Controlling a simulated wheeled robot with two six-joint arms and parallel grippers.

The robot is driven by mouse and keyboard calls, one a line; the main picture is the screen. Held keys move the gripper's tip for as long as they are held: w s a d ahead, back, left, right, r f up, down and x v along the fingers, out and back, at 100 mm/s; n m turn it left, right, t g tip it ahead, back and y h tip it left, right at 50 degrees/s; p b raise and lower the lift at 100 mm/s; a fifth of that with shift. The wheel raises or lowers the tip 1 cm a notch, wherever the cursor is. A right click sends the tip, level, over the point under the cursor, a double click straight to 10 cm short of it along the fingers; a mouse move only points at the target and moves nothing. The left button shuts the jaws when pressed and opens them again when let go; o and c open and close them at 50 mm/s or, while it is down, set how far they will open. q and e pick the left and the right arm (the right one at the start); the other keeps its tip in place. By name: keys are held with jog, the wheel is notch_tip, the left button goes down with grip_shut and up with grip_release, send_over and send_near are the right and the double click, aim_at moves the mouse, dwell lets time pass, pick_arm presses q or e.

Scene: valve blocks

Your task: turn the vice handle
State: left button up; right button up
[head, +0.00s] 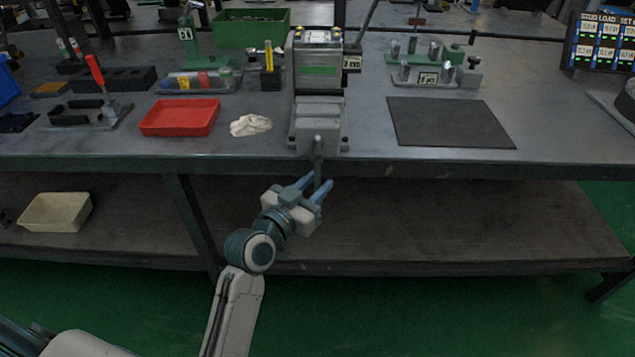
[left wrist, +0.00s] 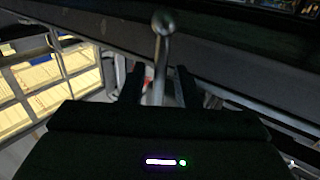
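The grey vice (head: 319,108) with a green panel stands at the front edge of the bench. Its handle (head: 318,172) hangs down in front of that edge as a thin metal bar. In the left wrist view the handle (left wrist: 161,60) has a round knob at its top end. My left gripper (head: 316,184) is open, with its two blue fingers on either side of the bar. In the left wrist view the dark fingertips of this gripper (left wrist: 160,73) show a gap on both sides of the bar. My right gripper is not in view.
A red tray (head: 180,117) and a white cloth (head: 250,125) lie left of the vice. A dark mat (head: 449,122) lies to the right. The bench edge and lower shelf (head: 430,225) are close to my left gripper. A cream bin (head: 56,212) sits on the shelf.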

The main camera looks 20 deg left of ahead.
pick_arm(q)
jog(key=shift+w+d, duration=0.15)
jog(key=shift+w, duration=0.35)
jog(key=shift+c, duration=0.2)
grip_shut()
